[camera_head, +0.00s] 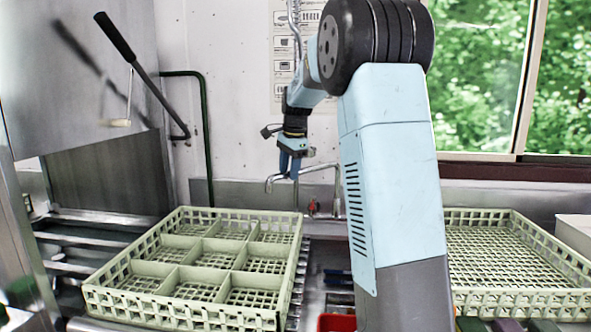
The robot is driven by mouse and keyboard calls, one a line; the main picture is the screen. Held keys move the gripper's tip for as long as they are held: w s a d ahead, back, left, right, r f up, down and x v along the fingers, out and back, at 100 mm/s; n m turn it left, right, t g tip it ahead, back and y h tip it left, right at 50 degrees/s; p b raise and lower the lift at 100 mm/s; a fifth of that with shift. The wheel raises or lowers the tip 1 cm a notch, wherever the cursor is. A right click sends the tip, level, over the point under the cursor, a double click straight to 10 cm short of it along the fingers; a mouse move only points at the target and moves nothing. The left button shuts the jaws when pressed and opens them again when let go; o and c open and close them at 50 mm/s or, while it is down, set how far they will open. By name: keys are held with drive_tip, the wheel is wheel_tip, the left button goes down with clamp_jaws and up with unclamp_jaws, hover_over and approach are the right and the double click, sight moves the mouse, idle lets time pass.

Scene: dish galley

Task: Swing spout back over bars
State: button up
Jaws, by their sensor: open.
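The spout (310,170) is a thin bent metal pipe against the back wall. It runs left from its stem, near a red tap, and its end turns down above the back right corner of the left rack. My gripper (289,172) is open, points down, and overlaps the spout near its left end. I cannot tell whether the fingers touch the spout or stand around it. Metal bars (299,290) show in a narrow strip along the right side of the left rack. My arm hides much of the area to the right of the spout.
A pale green divided rack (197,212) stands left, and an open one (490,217) stands right. A red container (337,323) sits at the front, partly hidden by my arm. A black-handled lever (150,82) and a dark green pipe (205,130) rise at the left.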

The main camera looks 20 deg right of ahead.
wheel_tip(320, 180, up, 13)
drive_tip(key=s, duration=0.2)
drive_tip(key=shift+s+d, duration=0.25)
drive_tip(key=shift+d, duration=0.05)
drive_tip(key=shift+r, duration=0.1)
idle(0.3)
